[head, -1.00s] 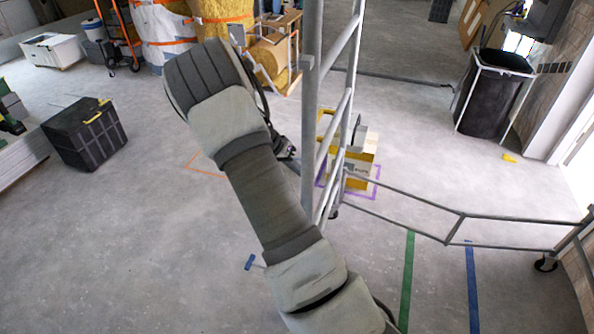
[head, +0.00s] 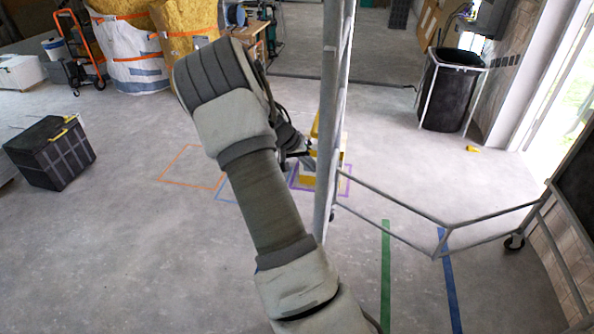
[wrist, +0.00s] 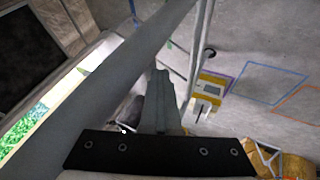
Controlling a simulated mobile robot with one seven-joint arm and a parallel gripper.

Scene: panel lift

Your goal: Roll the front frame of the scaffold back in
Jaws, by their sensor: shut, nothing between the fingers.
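The scaffold's front frame (head: 331,130) is a grey upright ladder-like frame, seen nearly edge-on in the middle of the head view. Thin bars (head: 392,202) run from it to a bent joint (head: 439,232) and on to the scaffold's right side, where a caster (head: 514,242) stands on the floor. My gripper (wrist: 163,100) is shut and empty. In the head view it is just left of the front frame, partly hidden by my arm. In the wrist view a thick grey tube (wrist: 95,80) crosses beside the fingers; I cannot tell whether they touch it.
A green tape line (head: 385,275) and a blue one (head: 450,285) lie on the floor right of the frame. A yellow box (head: 310,170) stands in a purple taped square behind it. A black bin (head: 450,92) is at the back right, a black crate (head: 48,152) at left.

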